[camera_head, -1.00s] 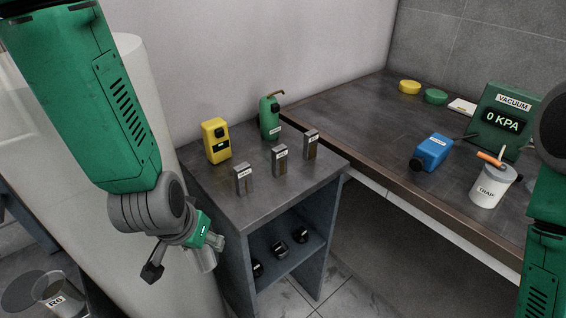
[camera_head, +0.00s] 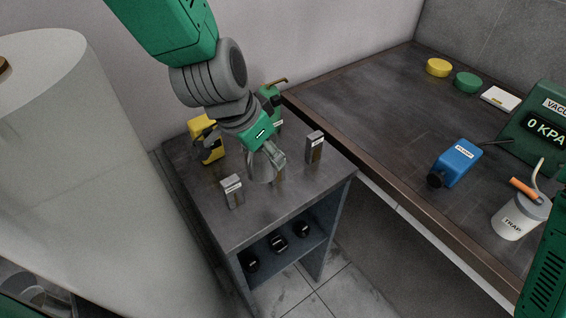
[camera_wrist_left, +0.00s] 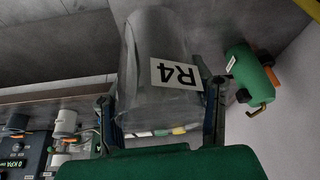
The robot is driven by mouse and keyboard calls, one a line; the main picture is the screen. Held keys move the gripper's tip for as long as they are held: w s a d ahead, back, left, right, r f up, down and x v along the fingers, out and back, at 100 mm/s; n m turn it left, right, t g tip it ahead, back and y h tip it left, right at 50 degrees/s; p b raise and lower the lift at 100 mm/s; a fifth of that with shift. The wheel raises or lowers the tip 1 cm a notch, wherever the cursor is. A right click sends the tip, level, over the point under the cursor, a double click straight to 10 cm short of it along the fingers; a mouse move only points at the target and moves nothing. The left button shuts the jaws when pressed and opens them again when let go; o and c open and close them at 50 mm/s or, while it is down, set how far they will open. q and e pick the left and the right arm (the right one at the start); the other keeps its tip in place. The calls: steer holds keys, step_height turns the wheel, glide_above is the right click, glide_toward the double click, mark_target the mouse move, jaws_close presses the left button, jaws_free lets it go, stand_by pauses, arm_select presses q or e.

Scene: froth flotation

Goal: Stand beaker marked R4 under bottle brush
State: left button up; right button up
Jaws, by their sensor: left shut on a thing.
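The beaker marked R4 (camera_wrist_left: 155,60) is clear glass with a white label. It fills the left wrist view between the fingers of my left gripper (camera_wrist_left: 160,108), which is shut on it. In the head view my left gripper (camera_head: 264,153) is over the small grey cabinet, and the beaker (camera_head: 260,172) shows faintly below it. I cannot tell whether the beaker touches the top. I cannot make out a bottle brush for certain. My right arm shows at the right edge, its gripper out of view.
On the cabinet top (camera_head: 265,222) stand small grey labelled blocks (camera_head: 232,191) (camera_head: 314,148), a yellow device (camera_head: 199,146) and a green device (camera_head: 277,122), partly hidden by my arm.

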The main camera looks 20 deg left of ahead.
mark_target(265, 171)
arm_select(q)
steer(key=f, duration=0.2)
steer(key=s+f, duration=0.1)
steer(key=f, duration=0.1)
steer(key=shift+f, duration=0.15)
steer(key=f, duration=0.3)
steer(key=f+b, duration=0.1)
steer(key=shift+w+a+f, duration=0.15)
steer(key=shift+a, duration=0.2)
steer(key=shift+d+f, duration=0.1)
steer(key=shift+f, duration=0.3)
steer(key=o, duration=1.2)
steer(key=shift+d, duration=0.15)
